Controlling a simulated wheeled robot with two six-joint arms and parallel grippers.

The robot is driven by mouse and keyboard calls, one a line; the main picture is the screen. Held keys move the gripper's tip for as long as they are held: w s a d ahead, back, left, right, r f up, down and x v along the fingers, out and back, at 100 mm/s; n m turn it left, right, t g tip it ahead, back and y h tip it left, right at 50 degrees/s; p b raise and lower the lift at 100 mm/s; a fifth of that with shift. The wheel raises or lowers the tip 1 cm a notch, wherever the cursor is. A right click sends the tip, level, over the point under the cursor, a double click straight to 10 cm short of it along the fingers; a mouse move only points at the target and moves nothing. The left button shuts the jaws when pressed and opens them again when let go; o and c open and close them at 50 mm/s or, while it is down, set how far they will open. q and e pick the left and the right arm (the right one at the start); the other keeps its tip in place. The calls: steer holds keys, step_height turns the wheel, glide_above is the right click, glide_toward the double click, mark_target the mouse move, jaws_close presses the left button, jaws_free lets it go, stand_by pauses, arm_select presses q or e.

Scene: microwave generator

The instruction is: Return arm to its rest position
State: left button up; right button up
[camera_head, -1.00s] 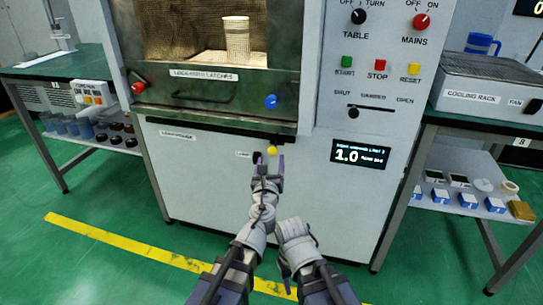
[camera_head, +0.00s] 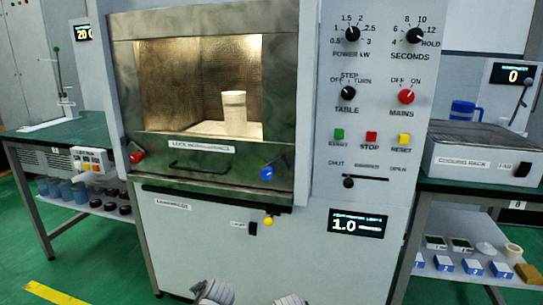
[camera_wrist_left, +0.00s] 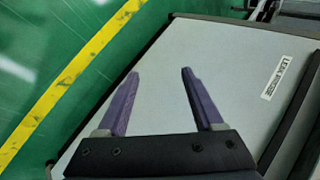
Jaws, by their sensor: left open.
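My left gripper (camera_wrist_left: 160,80) shows in the left wrist view with its two purple fingers spread apart and nothing between them. It faces a pale grey panel with a dark edge, and I cannot tell the distance. In the head view only the grey tops of my arms show at the bottom edge, below the microwave generator (camera_head: 350,220). No fingers are visible there, and my right gripper is out of frame.
A white cup (camera_head: 234,106) stands inside the lit chamber behind the front window. Green floor shows at lower left.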

arm_select(q)
steer(key=s+d+f+n+g+h, duration=0.4)
steer(key=s+f+n+g+h, duration=0.15)
steer(key=s+n, duration=0.4)
steer(key=s+d+r+m+g+y+p, duration=0.2)
steer(key=s+d+m, duration=0.4)
steer(key=d, duration=0.5)
step_height(320, 180, up, 38)
steer(key=s+n+p, duration=0.1)
steer(key=p, duration=3.7)
steer(key=shift+f+n, duration=0.15)
steer(key=shift+n, duration=0.2)
steer(key=shift+t+h, duration=0.25)
